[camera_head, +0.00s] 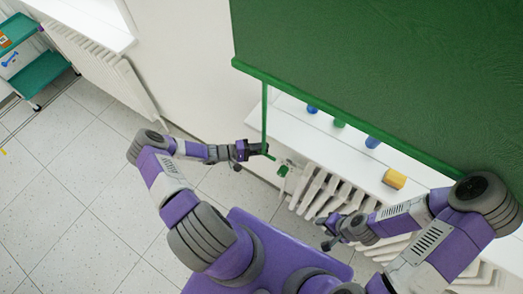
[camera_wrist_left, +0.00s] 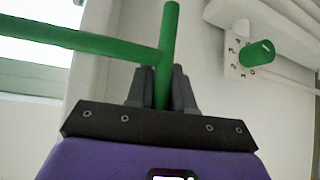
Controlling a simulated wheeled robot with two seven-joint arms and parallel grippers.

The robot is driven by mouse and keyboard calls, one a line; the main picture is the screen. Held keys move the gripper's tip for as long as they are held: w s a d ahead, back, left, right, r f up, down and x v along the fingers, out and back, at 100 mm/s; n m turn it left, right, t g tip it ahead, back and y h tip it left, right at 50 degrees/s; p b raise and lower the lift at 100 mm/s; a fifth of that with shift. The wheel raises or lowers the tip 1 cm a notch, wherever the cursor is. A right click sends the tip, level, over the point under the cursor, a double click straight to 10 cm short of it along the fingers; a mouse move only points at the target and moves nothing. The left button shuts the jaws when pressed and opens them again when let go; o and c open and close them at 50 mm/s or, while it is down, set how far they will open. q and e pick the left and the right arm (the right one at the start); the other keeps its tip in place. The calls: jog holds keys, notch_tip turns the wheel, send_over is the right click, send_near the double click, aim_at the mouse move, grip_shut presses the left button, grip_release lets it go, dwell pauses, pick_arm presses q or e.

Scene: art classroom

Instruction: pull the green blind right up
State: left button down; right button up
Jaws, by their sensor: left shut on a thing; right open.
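The green blind (camera_head: 370,70) hangs down at the upper right of the head view, its lower edge bar slanting across the windowsill. A green cord (camera_head: 264,108) hangs from near its left end; it also shows in the left wrist view (camera_wrist_left: 90,40), meeting a green handle bar (camera_wrist_left: 168,45) in a T shape. My left gripper (camera_head: 264,149) is shut on this handle; in the left wrist view its fingers (camera_wrist_left: 162,88) lie on both sides of it. My right gripper (camera_head: 327,232) is open and empty, low in front of the radiator.
A white windowsill (camera_head: 335,137) carries blue, green and yellow (camera_head: 394,179) small objects. A white radiator (camera_head: 318,194) stands below it, with a green knob (camera_head: 283,171) at its left, also in the left wrist view (camera_wrist_left: 257,53).

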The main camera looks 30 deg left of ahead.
pick_arm(q)
jog(key=shift+r+p, duration=0.85)
jog(key=shift+r, duration=0.9)
pick_arm(e)
jog(key=shift+r, duration=1.2)
pick_arm(q)
jog(key=c, duration=1.1)
grip_release()
jog(key=shift+s+a, duration=0.1)
jog(key=b+v, duration=0.1)
jog(key=v, duration=0.6)
pick_arm(e)
jog(key=shift+f, duration=0.65)
pick_arm(q)
jog(key=shift+s+a, duration=0.1)
jog(key=shift+a, duration=0.05)
